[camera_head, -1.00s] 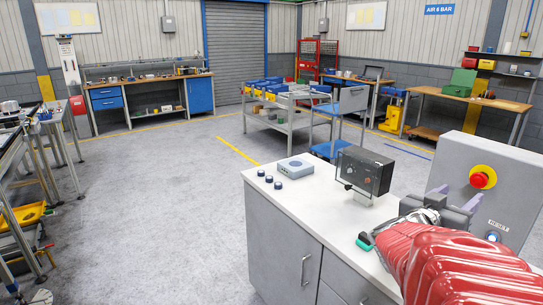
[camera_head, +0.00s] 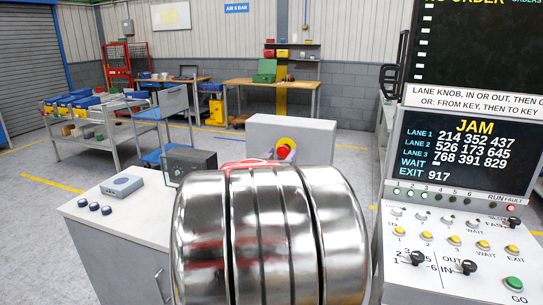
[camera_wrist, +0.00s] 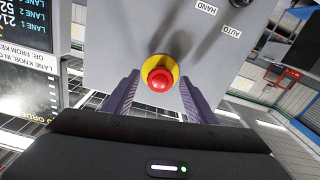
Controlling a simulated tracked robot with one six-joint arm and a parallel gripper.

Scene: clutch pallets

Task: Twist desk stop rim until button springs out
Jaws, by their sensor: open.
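The desk stop is a red mushroom button (camera_wrist: 160,79) with a yellow rim (camera_wrist: 174,64), on the face of a grey box (camera_wrist: 122,38). In the head view the red button (camera_head: 283,152) shows just above my shiny arm link, with its yellow rim partly hidden. My gripper (camera_wrist: 158,85) is open in the wrist view, its two purple-grey fingers on either side of the button with gaps to it. I cannot tell whether the fingertips reach the depth of the rim. In the head view my arm hides my gripper.
A selector marked HAND and AUTO (camera_wrist: 237,4) is on the same box face. A control panel (camera_head: 455,150) reading JAM stands close on the right. The white desk top (camera_head: 130,205) bears a dark box (camera_head: 188,163), a small grey unit (camera_head: 122,185) and three dark knobs (camera_head: 94,208).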

